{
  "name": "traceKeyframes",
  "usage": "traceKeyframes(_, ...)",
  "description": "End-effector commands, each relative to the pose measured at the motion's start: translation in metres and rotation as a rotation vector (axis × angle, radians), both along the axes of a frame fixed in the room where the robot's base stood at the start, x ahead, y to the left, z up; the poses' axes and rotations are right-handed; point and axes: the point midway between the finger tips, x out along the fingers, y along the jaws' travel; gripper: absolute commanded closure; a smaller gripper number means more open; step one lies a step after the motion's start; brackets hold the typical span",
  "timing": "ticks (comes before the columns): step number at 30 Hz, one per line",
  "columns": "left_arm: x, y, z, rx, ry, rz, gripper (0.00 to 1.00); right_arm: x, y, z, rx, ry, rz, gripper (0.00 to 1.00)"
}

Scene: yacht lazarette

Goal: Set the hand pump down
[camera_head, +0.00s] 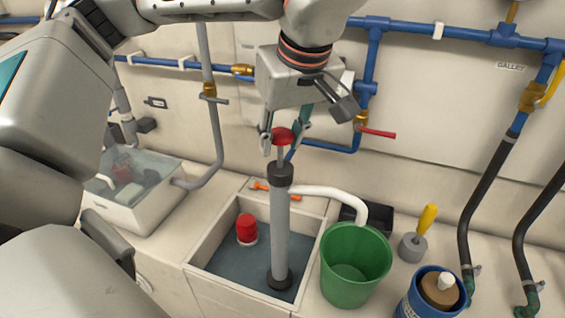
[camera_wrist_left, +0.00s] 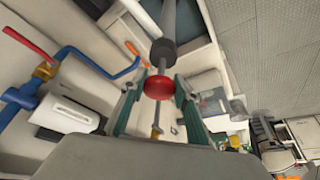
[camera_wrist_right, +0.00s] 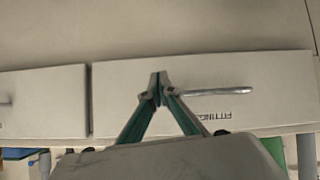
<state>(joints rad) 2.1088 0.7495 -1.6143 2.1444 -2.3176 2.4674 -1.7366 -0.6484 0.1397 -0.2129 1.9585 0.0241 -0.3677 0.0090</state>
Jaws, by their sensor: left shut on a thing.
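The hand pump (camera_head: 280,225) is a grey tube with black collars and a red knob (camera_head: 284,136) on its rod. It stands roughly upright inside the white-walled well (camera_head: 205,250), its black foot low in the well; whether it touches the bottom is hard to tell. A white hose (camera_head: 335,193) runs from its top to the green bucket (camera_head: 355,262). My left gripper (camera_head: 286,138) is shut on the red knob, also seen in the left wrist view (camera_wrist_left: 159,88). My right gripper (camera_wrist_right: 158,88) is shut, its tips together in front of a drawer handle (camera_wrist_right: 215,92).
A red-capped item (camera_head: 246,229) sits in the well beside the pump. A yellow-handled tool (camera_head: 424,228) and a blue tub (camera_head: 430,292) stand right of the bucket. Blue pipes with a red lever (camera_head: 378,133) run along the wall. A clear-lidded box (camera_head: 135,190) is at left.

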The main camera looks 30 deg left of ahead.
Motion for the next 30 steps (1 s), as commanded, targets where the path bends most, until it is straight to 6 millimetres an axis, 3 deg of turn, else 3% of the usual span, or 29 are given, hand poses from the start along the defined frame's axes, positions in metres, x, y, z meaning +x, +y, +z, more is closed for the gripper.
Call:
traceKeyframes(7,0.0,0.0,-0.014,-0.002,-0.003,-0.001,1.0,0.0,0.0,-0.002,0.001,-0.001,0.0,1.0)
traceKeyframes(15,0.0,0.0,-0.045,-0.002,-0.003,-0.002,1.0,-0.001,0.0,-0.007,0.002,0.001,0.0,1.0)
traceKeyframes(26,0.001,0.0,-0.047,-0.001,-0.006,0.0,1.0,-0.002,0.0,-0.008,0.001,0.003,-0.001,1.0)
traceKeyframes(27,0.0,0.0,-0.048,0.0,-0.002,0.0,0.65,-0.002,0.0,-0.008,0.001,0.003,-0.001,1.0)
traceKeyframes(28,0.0,0.0,-0.048,0.0,-0.002,0.0,0.57,-0.002,0.0,-0.009,0.001,0.004,-0.001,1.0)
traceKeyframes(30,0.0,0.0,-0.048,0.0,-0.002,0.0,0.53,-0.002,0.0,-0.009,0.001,0.005,-0.001,1.0)
